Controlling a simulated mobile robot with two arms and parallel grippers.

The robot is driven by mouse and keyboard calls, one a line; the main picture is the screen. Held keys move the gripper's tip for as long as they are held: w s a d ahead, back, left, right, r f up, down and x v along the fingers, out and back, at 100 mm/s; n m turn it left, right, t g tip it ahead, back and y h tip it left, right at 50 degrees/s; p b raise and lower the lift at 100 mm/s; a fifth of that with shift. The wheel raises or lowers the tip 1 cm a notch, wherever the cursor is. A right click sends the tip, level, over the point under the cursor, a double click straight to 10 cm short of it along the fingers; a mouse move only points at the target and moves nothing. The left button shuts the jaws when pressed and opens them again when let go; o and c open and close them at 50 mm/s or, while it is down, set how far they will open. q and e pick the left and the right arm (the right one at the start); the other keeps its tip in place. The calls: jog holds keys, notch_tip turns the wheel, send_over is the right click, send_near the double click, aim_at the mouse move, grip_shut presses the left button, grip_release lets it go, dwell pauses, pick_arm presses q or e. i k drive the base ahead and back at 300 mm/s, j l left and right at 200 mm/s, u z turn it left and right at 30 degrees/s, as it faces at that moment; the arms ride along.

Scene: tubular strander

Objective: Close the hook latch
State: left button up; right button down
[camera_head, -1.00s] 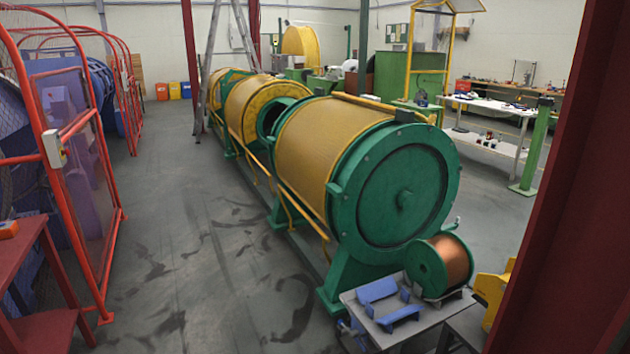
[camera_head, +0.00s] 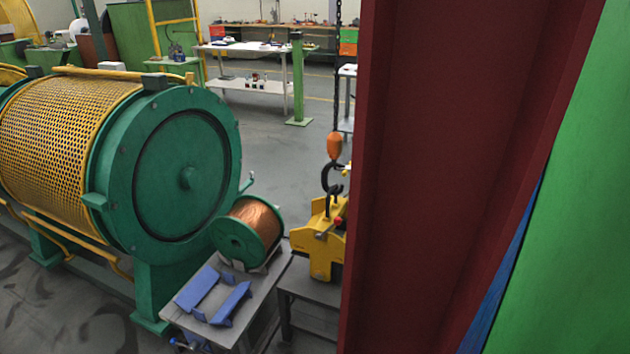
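A dark hook (camera_head: 331,180) hangs below an orange block (camera_head: 334,146) on a chain (camera_head: 338,70), just left of the dark red column. It is at or just above the top of a yellow lifting device (camera_head: 320,240), and I cannot tell whether they are joined. The hook's latch is too small to make out. The yellow device stands on a small dark table (camera_head: 310,290), its right side hidden by the column. Neither of my grippers shows in the view.
A dark red column (camera_head: 440,180) fills the right centre, with a green surface (camera_head: 580,220) beyond it. A green and copper spool (camera_head: 247,232) and blue brackets (camera_head: 213,295) sit on a grey table (camera_head: 262,300). The green-ended strander drum (camera_head: 180,170) stands at left.

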aim_at(345, 171)
jog(key=i+j+z, duration=0.1)
jog(key=z, duration=0.35)
jog(key=j+z, duration=0.2)
jog(key=z, duration=0.25)
jog(key=i+j+z, duration=0.1)
jog(key=z, duration=0.35)
jog(key=j+z, duration=0.3)
jog(key=z, duration=0.15)
jog(key=j+z, duration=0.15)
jog(key=z, duration=0.3)
jog(key=k, duration=0.05)
